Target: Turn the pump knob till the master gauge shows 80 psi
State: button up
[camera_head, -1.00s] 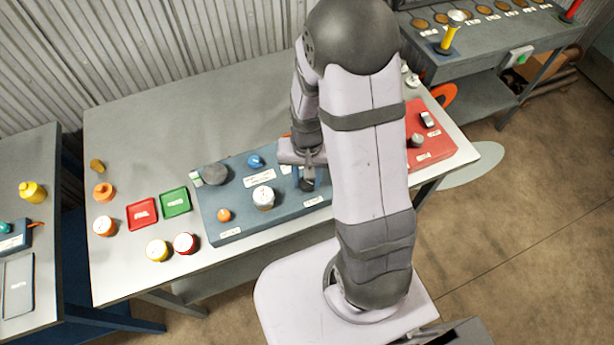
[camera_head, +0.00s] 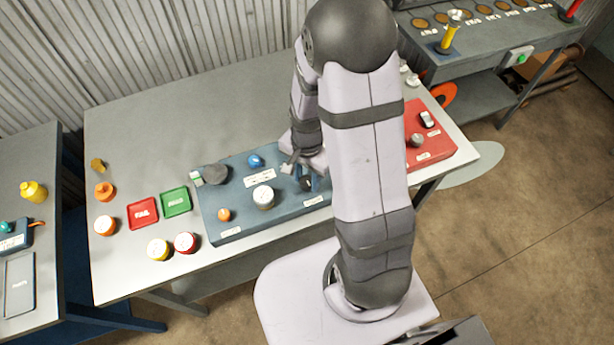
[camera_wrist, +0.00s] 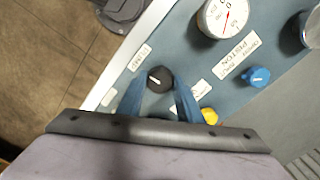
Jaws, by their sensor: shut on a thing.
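The black pump knob (camera_wrist: 159,79) has a white pointer line. The blue fingers of my gripper (camera_wrist: 161,88) are shut around the knob, one on each side. In the head view my gripper (camera_head: 306,181) is at the panel's right part, and my arm partly hides it. A white round gauge (camera_wrist: 222,17) with a red needle stands on the same panel and also shows in the head view (camera_head: 264,196). Its reading is too small to make out.
A blue knob (camera_wrist: 257,76) and a yellow knob (camera_wrist: 209,116) are close to my gripper. A dark cylinder (camera_head: 215,174) and an orange knob (camera_head: 224,214) are on the panel's left. Red (camera_head: 142,213) and green (camera_head: 176,201) trays and loose gauges lie left of it.

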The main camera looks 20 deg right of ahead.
aim_at(307, 181)
jog(key=o, duration=1)
jog(key=shift+o, duration=0.2)
jog(key=shift+r, duration=0.1)
jog(key=shift+r+b, duration=0.8)
jog(key=shift+r, duration=2.8)
